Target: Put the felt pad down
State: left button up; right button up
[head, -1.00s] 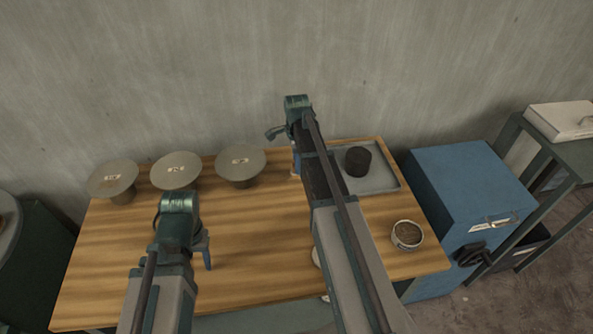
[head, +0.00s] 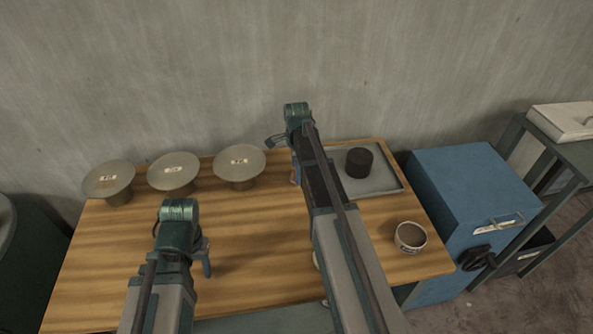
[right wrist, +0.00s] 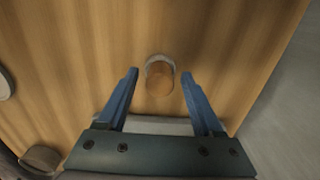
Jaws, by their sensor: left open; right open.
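I cannot make out a felt pad for certain in either view. My right gripper (right wrist: 160,74) is open in the right wrist view. Between and beyond its fingertips, a small round thing with a tan wooden-looking top (right wrist: 160,82) and a grey rim stands on the wood, and I see no finger touching it. In the head view my right arm hides most of that gripper and the wood under it, near the table's back edge. My left gripper (head: 206,263) hangs over the left front of the wooden table (head: 250,225), mostly hidden by its wrist, with nothing seen in it.
Three labelled grey discs on stands (head: 174,172) line the back left. A grey tray (head: 385,183) holds a black cylinder (head: 359,163). A small bowl (head: 410,237) sits at the right edge, beside a blue cabinet (head: 470,205). The table's middle left is clear.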

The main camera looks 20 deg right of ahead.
pick_arm(q)
jog(key=shift+r, duration=0.1)
pick_arm(e)
notch_tip(320, 180, up, 12)
jog(key=p, duration=1.2)
pick_arm(q)
notch_tip(320, 180, up, 12)
pick_arm(e)
jog(key=s+a+n+h, duration=0.1)
jog(key=s+a+n, duration=2)
jog(key=a+n, duration=0.3)
jog(key=shift+s+a+r+n, duration=0.2)
jog(key=shift+s+a+n, duration=0.15)
jog(key=shift+a, duration=0.3)
pick_arm(q)
jog(key=shift+s, duration=0.1)
pick_arm(e)
jog(key=shift+s, duration=0.15)
